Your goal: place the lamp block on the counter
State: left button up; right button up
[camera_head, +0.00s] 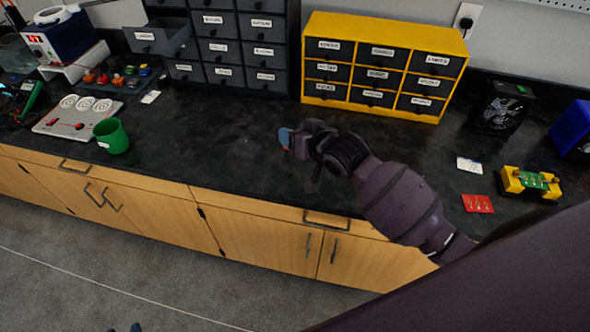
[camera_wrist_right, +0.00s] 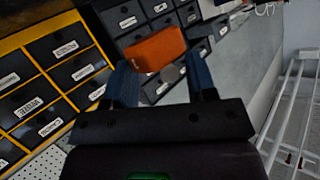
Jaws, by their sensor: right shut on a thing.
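My right gripper (camera_head: 287,138) reaches in over the black counter (camera_head: 235,150) from the right in the head view. In the right wrist view, an orange block (camera_wrist_right: 156,48), which I take to be the lamp block, sits between the blue fingers of this gripper (camera_wrist_right: 160,75). The gripper is shut on it.
A yellow drawer unit (camera_head: 384,19) and grey drawers (camera_head: 240,49) stand along the back. A green cup (camera_head: 112,136) and a grey board (camera_head: 78,116) are on the left. A red card (camera_head: 477,204) and a yellow holder (camera_head: 530,184) lie right. The counter's middle is clear.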

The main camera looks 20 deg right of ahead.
jog(key=b, duration=0.1)
send_over(296, 178)
notch_tip(296, 178, down, 9)
jog(key=shift+r, duration=0.1)
pick_arm(q)
jog(key=shift+s+d+f+b, duration=0.1)
jog(key=shift+s+f+b, duration=0.15)
jog(key=shift+f, duration=0.55)
jog(key=shift+s+f+b, duration=0.25)
jog(key=shift+f, duration=0.5)
pick_arm(e)
jog(key=shift+f, duration=2.05)
jog(key=shift+f, duration=0.15)
jog(key=o, duration=0.9)
pick_arm(q)
jog(key=shift+w, duration=0.2)
pick_arm(e)
jog(key=shift+o, duration=0.3)
pick_arm(q)
jog(key=shift+w+r, duration=0.1)
